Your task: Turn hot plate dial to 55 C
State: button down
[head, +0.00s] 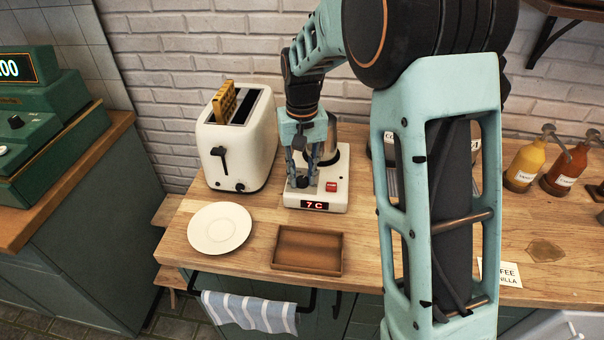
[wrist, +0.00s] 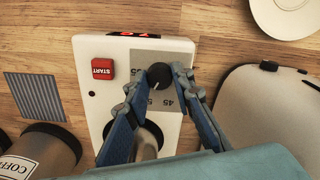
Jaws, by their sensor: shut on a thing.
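The small black dial (wrist: 158,73) has a light pointer line and sits on a grey scale, with 45 legible and other marks partly covered. My gripper (wrist: 157,82) is shut on the dial, with one blue finger on each side of it. In the head view my gripper (head: 303,178) reaches down over the hot plate and mostly hides the dial.
A metal vessel (wrist: 148,140) stands on the hot plate behind the dial, close to my fingers. A cream toaster (head: 238,150) is to the left. A white plate (head: 219,228) and a wooden tray (head: 307,249) lie in front. Sauce bottles (head: 524,165) stand far right.

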aim_at(303, 179)
jog(key=shift+m, duration=0.5)
jog(key=c, duration=1.7)
grip_release()
jog(key=shift+o, duration=0.2)
notch_tip(303, 179, up, 12)
jog(key=shift+d, duration=0.1)
